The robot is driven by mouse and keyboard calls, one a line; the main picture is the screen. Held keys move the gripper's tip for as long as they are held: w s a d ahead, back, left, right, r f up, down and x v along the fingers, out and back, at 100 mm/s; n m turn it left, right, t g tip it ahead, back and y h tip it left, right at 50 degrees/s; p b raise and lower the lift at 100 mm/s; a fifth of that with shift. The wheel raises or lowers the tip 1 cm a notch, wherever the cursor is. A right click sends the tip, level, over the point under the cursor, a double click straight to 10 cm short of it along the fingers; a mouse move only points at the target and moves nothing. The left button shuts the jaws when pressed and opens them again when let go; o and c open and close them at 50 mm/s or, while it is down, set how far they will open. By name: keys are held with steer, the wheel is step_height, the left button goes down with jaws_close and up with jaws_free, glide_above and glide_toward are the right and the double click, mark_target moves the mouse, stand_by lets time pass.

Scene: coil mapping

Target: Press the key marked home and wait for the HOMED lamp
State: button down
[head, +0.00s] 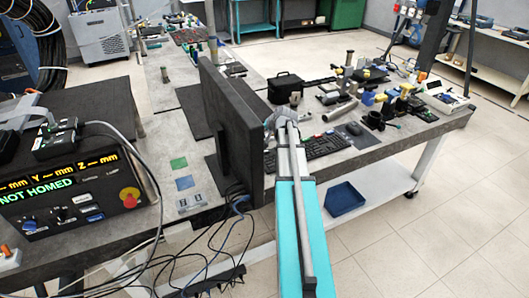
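The control box (75,190) stands on the left bench. Its display (37,190) reads NOT HOMED in green, under a yellow row with dashes for Y and Z in mm. The row's left end is cut off by the frame edge. The box face has a blue knob (29,224), a dark knob (65,215), several small keys (88,208) and a red stop button on yellow (130,197). The key labels are too small to read, so I cannot tell which is home. My arm reaches up the middle, right of the box. I see no gripper fingers.
A large dark monitor (231,130) stands between the box and my arm. Loose cables (200,262) hang below the bench edge. A small black device (56,138) sits on the box. The right bench holds a keyboard (312,146) and several tools. Floor at the right is clear.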

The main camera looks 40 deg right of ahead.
steer(key=shift+f+b, duration=4.3)
steer(key=shift+f, duration=0.1)
steer(key=shift+f, duration=0.1)
steer(key=shift+f+b, duration=0.3)
steer(key=shift+b, duration=0.1)
steer(key=shift+f+b, duration=0.4)
steer(key=shift+r, duration=0.15)
steer(key=shift+r+p, duration=0.7)
steer(key=shift+p, duration=0.15)
steer(key=shift+r+p, duration=2.5)
steer(key=shift+s, duration=0.1)
